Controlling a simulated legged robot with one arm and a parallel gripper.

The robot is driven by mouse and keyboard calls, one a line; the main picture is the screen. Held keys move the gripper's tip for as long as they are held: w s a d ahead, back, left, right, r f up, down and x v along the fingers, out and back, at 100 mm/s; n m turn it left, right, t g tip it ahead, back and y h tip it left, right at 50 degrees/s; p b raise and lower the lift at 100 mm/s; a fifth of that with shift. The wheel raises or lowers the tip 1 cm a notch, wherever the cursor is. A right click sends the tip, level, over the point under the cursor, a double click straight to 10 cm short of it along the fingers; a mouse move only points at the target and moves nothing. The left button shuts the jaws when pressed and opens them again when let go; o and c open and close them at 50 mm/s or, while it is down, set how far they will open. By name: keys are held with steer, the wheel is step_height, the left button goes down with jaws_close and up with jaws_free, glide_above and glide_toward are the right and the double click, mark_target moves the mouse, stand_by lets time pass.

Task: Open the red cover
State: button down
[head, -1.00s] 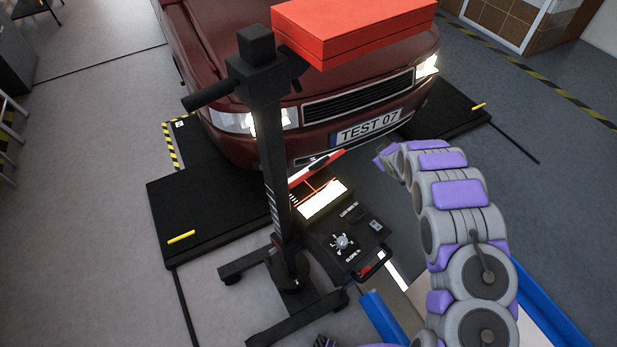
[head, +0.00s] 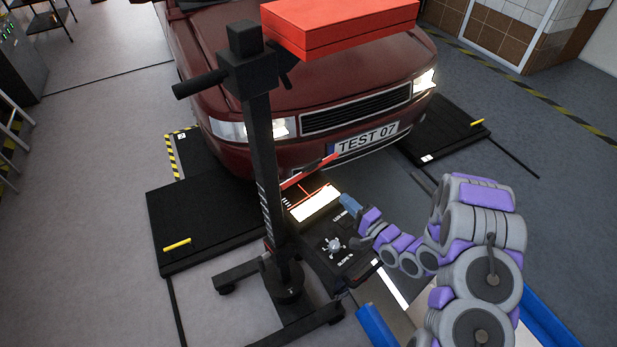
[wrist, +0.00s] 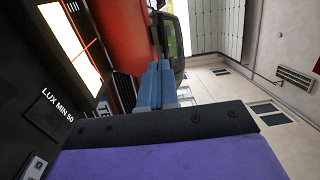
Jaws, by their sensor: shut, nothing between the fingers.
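A thin red flap (head: 309,172) stands tilted up at the far edge of a lit screen (head: 316,204), on the black control unit (head: 330,240) beside the post. I take it to be the red cover. My gripper (head: 350,204), with blue fingertips, is just right of the lit screen, over the unit's right side. In the wrist view the blue fingers (wrist: 155,86) are together and empty. The lit screen (wrist: 70,45) and the "LUX MIN 50" label lie to their left. A red surface shows behind them; I cannot tell whether it is the flap or the car.
A black wheeled stand (head: 262,160) rises left of the unit. A large red box (head: 345,28) sits high on it. A dark red car (head: 215,85) stands behind. Black floor platforms (head: 190,222) lie by the car. Open floor (head: 85,180) is at left.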

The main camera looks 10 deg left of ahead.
mark_target(312, 168)
steer(key=b+x, duration=0.2)
steer(key=x, duration=1.2)
steer(key=shift+r, duration=0.15)
steer(key=w+a+r+g+h+p, duration=0.4)
steer(key=w+a+p, duration=0.7)
steer(key=p, duration=0.8)
steer(key=shift+a+r, duration=0.2)
steer(key=shift+r, duration=0.3)
steer(key=shift+d, duration=0.1)
